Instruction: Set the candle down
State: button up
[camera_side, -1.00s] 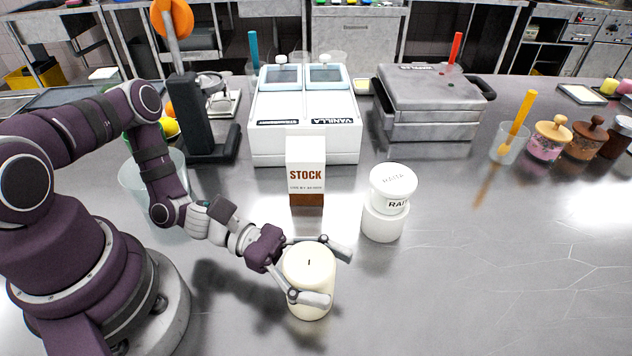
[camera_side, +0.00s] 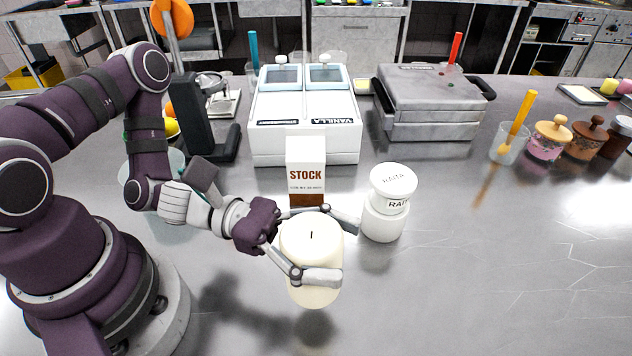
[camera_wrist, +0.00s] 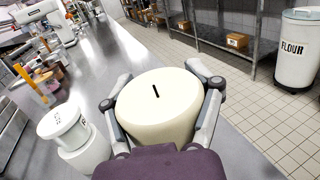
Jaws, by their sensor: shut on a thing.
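The candle (camera_side: 312,252) is a thick cream cylinder with a short dark wick, held upright. My gripper (camera_side: 337,252) is shut on it, with one finger on each side. The candle hangs above the steel counter (camera_side: 440,300), with a dark shadow under it and apart from its base. In the wrist view the candle (camera_wrist: 158,105) fills the space between the fingers of my gripper (camera_wrist: 160,92), and its base is hidden.
A white RAITA tub (camera_side: 392,182) on a white base stands close right of the candle. A STOCK carton (camera_side: 305,170) stands just behind it. A white VANILLA machine (camera_side: 305,115) and a grey press (camera_side: 430,100) are farther back. The counter front right is clear.

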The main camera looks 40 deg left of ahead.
jog(key=shift+w+d+f+y, duration=0.2)
jog(key=shift+d+f+y, duration=0.1)
jog(key=shift+d+f, duration=0.5)
jog(key=w+d, duration=0.3)
jog(key=w+d+f, duration=0.1)
jog(key=w+d, duration=0.5)
jog(key=w, duration=0.1)
jog(key=shift+d+f, duration=0.15)
jog(key=shift+d, duration=0.2)
jog(key=shift+w+d+f, duration=0.15)
jog(key=shift+f, duration=1.65)
jog(key=shift+f, duration=0.1)
jog(key=o, duration=1.3)
